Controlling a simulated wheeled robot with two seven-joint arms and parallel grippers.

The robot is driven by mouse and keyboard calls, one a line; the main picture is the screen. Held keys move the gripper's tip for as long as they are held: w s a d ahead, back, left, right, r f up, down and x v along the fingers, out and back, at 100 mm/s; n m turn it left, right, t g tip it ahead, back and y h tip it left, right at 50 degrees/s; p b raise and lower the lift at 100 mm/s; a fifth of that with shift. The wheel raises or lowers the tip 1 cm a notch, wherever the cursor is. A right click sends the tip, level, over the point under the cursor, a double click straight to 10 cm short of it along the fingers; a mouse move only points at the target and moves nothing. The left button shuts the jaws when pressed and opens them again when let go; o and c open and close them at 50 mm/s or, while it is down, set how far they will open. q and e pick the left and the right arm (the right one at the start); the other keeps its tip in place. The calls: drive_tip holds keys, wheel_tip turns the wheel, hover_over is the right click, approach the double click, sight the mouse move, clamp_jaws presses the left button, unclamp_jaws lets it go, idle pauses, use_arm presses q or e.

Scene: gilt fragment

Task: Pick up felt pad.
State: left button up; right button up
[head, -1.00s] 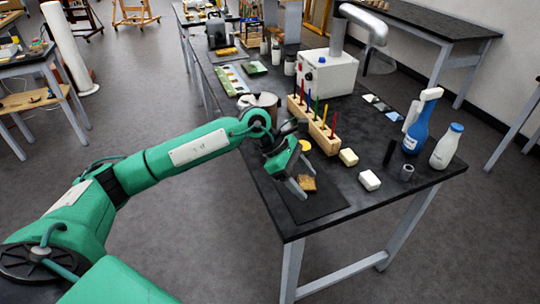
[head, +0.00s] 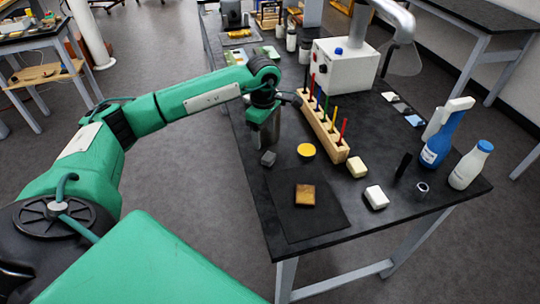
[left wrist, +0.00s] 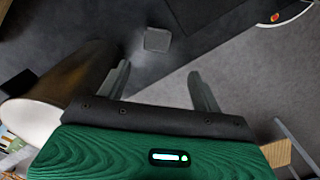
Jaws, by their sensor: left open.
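A small grey block, which I take for the felt pad (head: 268,158), lies on the black bench top near its left edge. It also shows as a grey square in the left wrist view (left wrist: 157,40), ahead of my fingertips. My left gripper (left wrist: 160,80) is open, with nothing between its two fingers, and is apart from the pad. In the head view my left wrist (head: 264,98) is just beyond the pad, and the fingers are hard to make out there. My right gripper is not in view.
A metal can (head: 264,132) stands close by my left gripper. A gilt fragment (head: 305,195) lies on a dark mat (head: 318,222). A yellow disc (head: 306,150), a wooden rack (head: 325,128) of coloured rods and pale blocks (head: 376,197) lie to the right.

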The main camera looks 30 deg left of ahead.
sight(269, 156)
use_arm(q)
drive_tip(key=f, duration=0.3)
drive_tip(key=shift+w+f, duration=0.1)
drive_tip(key=shift+w, duration=0.1)
drive_tip(key=shift+d+f+p, duration=0.2)
drive_tip(key=shift+f+p, duration=0.4)
drive_tip(key=shift+f, duration=0.25)
drive_tip(key=f, duration=0.1)
drive_tip(key=f+p, duration=0.1)
drive_tip(key=f, duration=0.1)
drive_tip(key=shift+w+d+f+p, duration=0.25)
drive_tip(key=shift+d+f+p, duration=0.05)
drive_tip(key=shift+f, duration=0.4)
drive_tip(key=shift+c, duration=0.3)
drive_tip(key=c, duration=1.1)
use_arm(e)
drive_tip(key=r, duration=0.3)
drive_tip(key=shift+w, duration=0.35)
